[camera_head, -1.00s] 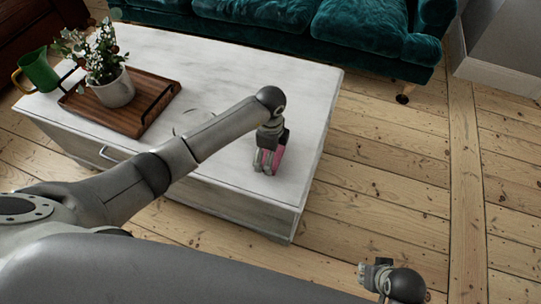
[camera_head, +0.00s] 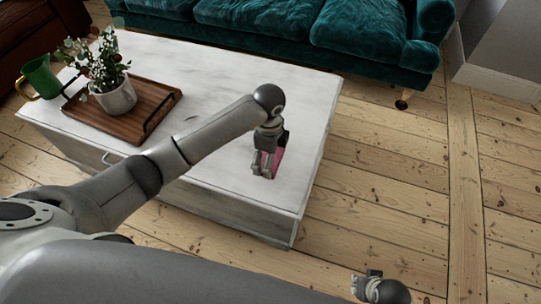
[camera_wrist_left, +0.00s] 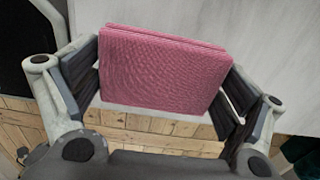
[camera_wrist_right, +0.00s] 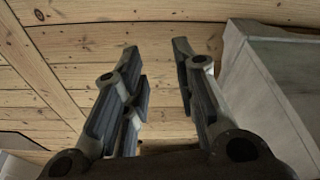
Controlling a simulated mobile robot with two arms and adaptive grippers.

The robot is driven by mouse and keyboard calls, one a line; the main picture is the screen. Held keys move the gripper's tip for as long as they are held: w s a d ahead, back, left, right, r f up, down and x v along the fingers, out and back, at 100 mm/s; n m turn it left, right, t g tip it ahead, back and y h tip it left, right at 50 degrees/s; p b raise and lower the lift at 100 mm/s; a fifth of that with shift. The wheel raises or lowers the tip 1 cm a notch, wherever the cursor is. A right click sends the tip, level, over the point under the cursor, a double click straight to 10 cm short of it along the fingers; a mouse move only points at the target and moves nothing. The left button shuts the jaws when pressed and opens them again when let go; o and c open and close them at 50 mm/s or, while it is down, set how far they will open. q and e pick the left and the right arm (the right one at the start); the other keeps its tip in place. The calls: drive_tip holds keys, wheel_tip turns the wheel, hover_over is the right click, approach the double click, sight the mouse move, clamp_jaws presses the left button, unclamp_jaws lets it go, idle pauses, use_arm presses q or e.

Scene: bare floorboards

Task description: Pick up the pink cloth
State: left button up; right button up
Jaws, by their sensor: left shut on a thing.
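The pink cloth (camera_wrist_left: 160,70) is folded into a thick block and sits between the fingers of my left gripper (camera_wrist_left: 160,88) in the left wrist view. Both fingers press on its sides. In the head view my left gripper (camera_head: 264,168) is over the right part of the white table, and a strip of the pink cloth (camera_head: 278,160) shows beside its fingers. I cannot tell whether the cloth touches the tabletop. My right gripper (camera_wrist_right: 163,95) is open and empty, with floorboards behind it. It shows partly in the head view (camera_head: 362,284), low at the bottom edge.
The white table (camera_head: 225,75) carries a wooden tray (camera_head: 150,101) with a potted plant (camera_head: 117,97). A green mug (camera_head: 41,77) stands at its left end. A teal sofa (camera_head: 270,22) is behind. Open floorboards (camera_head: 390,160) lie to the right.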

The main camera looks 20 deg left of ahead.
use_arm(q)
drive_tip(key=s+r, duration=0.1)
drive_tip(key=r, duration=0.1)
drive_tip(key=s+r+p, duration=0.1)
drive_tip(key=s+r, duration=0.1)
drive_tip(key=s+r+p, duration=0.1)
drive_tip(key=s+r, duration=0.3)
drive_tip(key=s, duration=0.5)
drive_tip(key=shift+s+d, duration=0.25)
drive_tip(key=shift+d, duration=0.15)
use_arm(e)
drive_tip(key=s+f, duration=0.5)
drive_tip(key=f, duration=0.3)
drive_tip(key=shift+d+f+g, duration=0.2)
drive_tip(key=shift+d+g, duration=0.1)
use_arm(q)
drive_tip(key=shift+r, duration=0.1)
